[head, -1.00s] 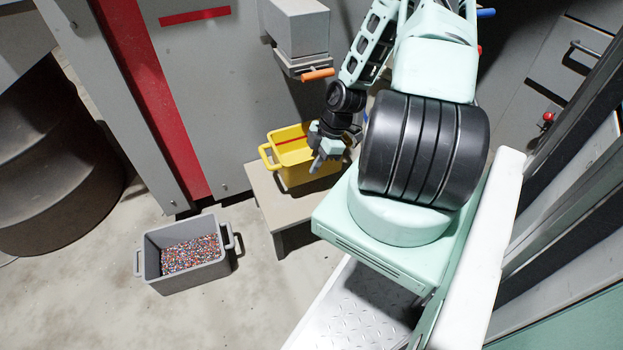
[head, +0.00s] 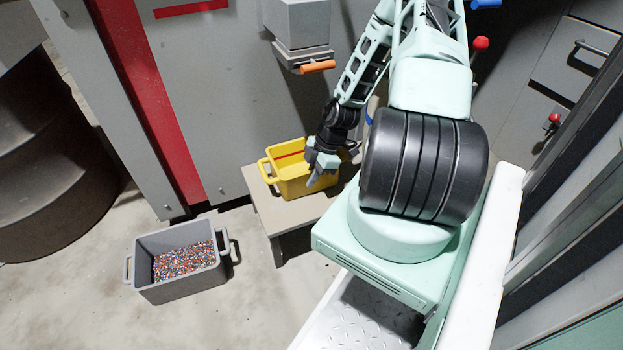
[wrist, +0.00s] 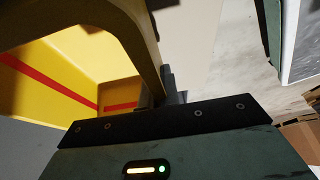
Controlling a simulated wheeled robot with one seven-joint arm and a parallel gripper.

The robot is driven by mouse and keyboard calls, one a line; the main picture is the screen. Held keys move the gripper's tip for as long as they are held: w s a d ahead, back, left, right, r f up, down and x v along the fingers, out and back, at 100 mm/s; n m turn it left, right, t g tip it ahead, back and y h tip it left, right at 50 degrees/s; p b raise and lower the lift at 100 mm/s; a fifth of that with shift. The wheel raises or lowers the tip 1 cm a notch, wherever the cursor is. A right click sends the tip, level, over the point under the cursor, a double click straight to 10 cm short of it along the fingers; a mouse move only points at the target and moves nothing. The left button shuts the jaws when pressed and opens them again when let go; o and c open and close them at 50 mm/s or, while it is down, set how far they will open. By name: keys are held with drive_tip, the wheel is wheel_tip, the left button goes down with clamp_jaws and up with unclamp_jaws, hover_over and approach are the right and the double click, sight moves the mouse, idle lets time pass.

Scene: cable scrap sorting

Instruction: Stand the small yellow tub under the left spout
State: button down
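The small yellow tub (head: 284,186) with a red stripe inside is upright at the grey stand in the head view, below the spout in the picture. In the wrist view, the tub (wrist: 62,78) fills the left, with its handle (wrist: 146,45) arching to my palm. My gripper (head: 318,178) is at the tub's right side, on this handle, and looks shut on it. The fingertips are mostly hidden. A grey spout (head: 303,25) with an orange lever (head: 318,66) hangs above and behind the tub. Whether the tub is directly under it is unclear.
The grey stand (head: 277,214) has a bare front strip. A grey bin (head: 180,292) of coloured granules stands on the floor at lower left. A dark drum (head: 50,170) is at far left. My arm hides part of the machine; blue and red levers (head: 480,44) show beyond it.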

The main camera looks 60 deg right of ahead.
drive_tip(key=c, duration=1.6)
unclamp_jaws()
drive_tip(key=shift+c, duration=0.2)
drive_tip(key=p+v, duration=0.6)
drive_tip(key=v, duration=0.6)
drive_tip(key=shift+p, duration=0.4)
